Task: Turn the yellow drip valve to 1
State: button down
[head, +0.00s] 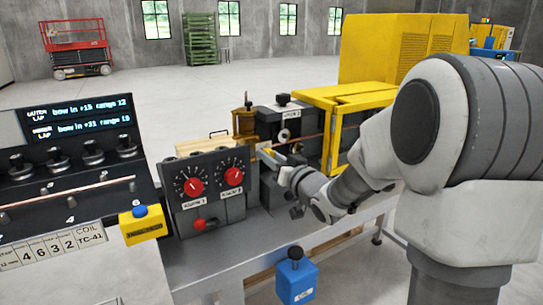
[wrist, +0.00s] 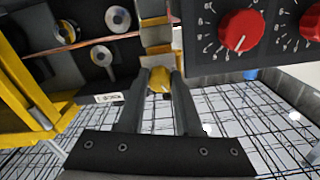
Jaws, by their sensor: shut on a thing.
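The yellow drip valve knob (wrist: 159,80) shows in the wrist view between the tips of my two dark fingers. My gripper (wrist: 160,92) is shut on it, with one finger on each side. A small light pointer mark shows on the knob's face; I cannot read any scale numbers around it. In the head view my gripper (head: 275,162) reaches in from the right, just right of the red-dial panel. There the knob is mostly hidden by the gripper. A brass cup-like fitting (head: 244,123) stands behind it.
A grey panel with red dials (head: 208,188) stands close left of my gripper. A yellow guard frame (head: 345,110) stands to the right. A copper tube (wrist: 88,41) runs past rollers. A blue box with a black knob (head: 296,278) is at the bench's front.

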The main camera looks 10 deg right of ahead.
dwell(0.4)
jog(key=c, duration=0.6)
grip_release()
